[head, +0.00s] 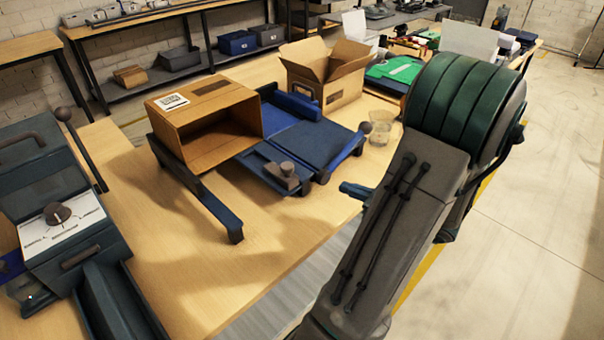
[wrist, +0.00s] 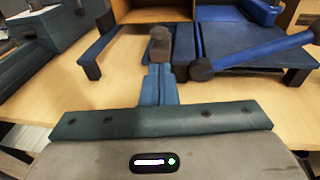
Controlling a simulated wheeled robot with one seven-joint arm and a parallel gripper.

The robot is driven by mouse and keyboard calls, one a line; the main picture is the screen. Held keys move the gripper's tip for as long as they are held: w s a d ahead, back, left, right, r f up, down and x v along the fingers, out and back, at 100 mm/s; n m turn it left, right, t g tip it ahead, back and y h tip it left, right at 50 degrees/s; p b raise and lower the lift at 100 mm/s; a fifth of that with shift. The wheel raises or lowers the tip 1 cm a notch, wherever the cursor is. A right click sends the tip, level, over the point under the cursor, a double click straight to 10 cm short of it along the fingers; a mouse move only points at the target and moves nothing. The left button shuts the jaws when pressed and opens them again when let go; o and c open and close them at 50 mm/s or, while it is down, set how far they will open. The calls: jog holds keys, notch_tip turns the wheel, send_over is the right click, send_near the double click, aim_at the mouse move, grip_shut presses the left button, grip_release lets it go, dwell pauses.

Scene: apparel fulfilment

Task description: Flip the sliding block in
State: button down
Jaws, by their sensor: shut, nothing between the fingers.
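The sliding block (head: 285,170) is a grey piece with a rounded knob on a dark blue plate, at the front of a blue fixture (head: 310,140). It appears to be the grey upright piece (wrist: 160,45) just beyond my fingertips in the wrist view. My gripper (head: 350,189) points left from the arm, in front of and to the right of the block. In the wrist view its blue fingers (wrist: 157,72) are together and empty. They line up with the block; whether they touch it I cannot tell.
A blue lever with a round knob (head: 366,127) rises at the fixture's right, close to my fingers in the wrist view (wrist: 202,69). An open-fronted cardboard box (head: 232,97) stands left. A clear cup (head: 384,133) is near the lever. Front table (head: 190,275) is bare.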

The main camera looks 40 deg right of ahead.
aim_at(293, 169)
jog(key=p+x, duration=0.1)
jog(key=x, duration=1.3)
jog(key=shift+a, duration=0.15)
